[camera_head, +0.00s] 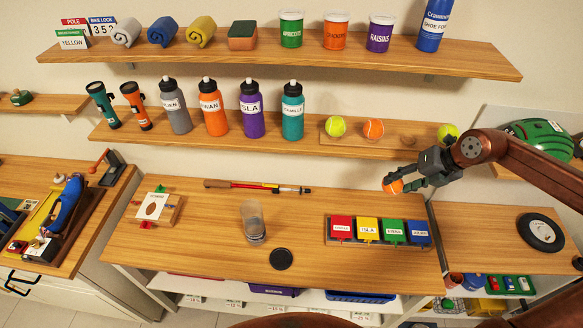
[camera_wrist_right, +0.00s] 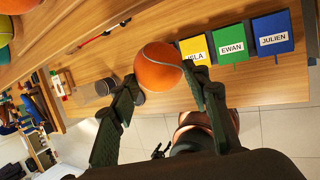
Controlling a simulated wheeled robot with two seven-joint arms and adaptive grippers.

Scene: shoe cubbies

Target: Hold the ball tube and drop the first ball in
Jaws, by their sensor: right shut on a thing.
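The clear ball tube (camera_head: 253,222) stands upright and open on the middle table, with no ball visible in it. Its black round lid (camera_head: 281,259) lies flat on the table in front and to the right. My right gripper (camera_head: 397,184) is shut on an orange ball (camera_head: 390,187), held in the air above the colored boxes, right of the tube. In the right wrist view the orange ball (camera_wrist_right: 160,67) sits between the two fingers. My left gripper is not in view.
Labeled colored boxes (camera_head: 367,230) sit in a rack right of the tube. A green-yellow ball (camera_head: 335,126), an orange ball (camera_head: 373,129) and a yellow ball (camera_head: 447,134) are on the middle shelf, near several bottles (camera_head: 252,110). A red-black stick (camera_head: 257,186) lies behind the tube.

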